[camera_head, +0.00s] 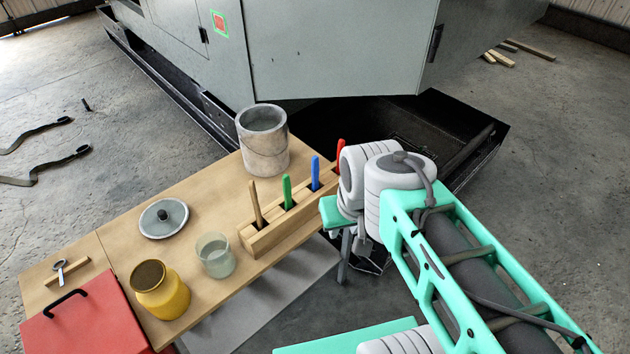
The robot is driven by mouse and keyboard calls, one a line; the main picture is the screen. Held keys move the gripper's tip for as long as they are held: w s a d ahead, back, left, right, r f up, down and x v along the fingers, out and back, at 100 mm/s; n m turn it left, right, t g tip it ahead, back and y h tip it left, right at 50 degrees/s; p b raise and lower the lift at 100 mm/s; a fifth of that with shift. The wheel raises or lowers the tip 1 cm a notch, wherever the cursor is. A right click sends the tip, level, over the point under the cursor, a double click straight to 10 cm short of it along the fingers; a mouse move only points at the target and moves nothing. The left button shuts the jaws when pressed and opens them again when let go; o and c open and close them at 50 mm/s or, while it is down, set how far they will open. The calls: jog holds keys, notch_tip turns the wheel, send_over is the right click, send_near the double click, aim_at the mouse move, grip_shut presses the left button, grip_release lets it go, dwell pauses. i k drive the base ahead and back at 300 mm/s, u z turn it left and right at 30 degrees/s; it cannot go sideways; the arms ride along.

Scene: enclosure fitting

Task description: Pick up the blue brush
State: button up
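The blue brush (315,174) stands upright in a wooden block holder (262,241) on the table; only its blue handle shows above the block. In the same holder, a tan handle (257,205) and a green handle (287,191) stand to its left, and a red handle (340,152) to its right, partly covered by my arm. My gripper (346,258) hangs just right of the holder, beside the table edge, apart from the blue brush. My wrist hides much of it, and its finger gap cannot be made out.
A glass cup (215,257), yellow jar (165,298), round lid (163,220) and red toolbox (90,318) occupy the left part of the wooden table (205,200). A large grey enclosure (335,45) rises behind the table.

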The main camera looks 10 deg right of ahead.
aim_at(315, 167)
jog(key=z, duration=1.65)
jog(key=i, duration=1.05)
jog(key=u, duration=4.6)
jog(key=i, duration=0.5)
jog(key=u, duration=0.05)
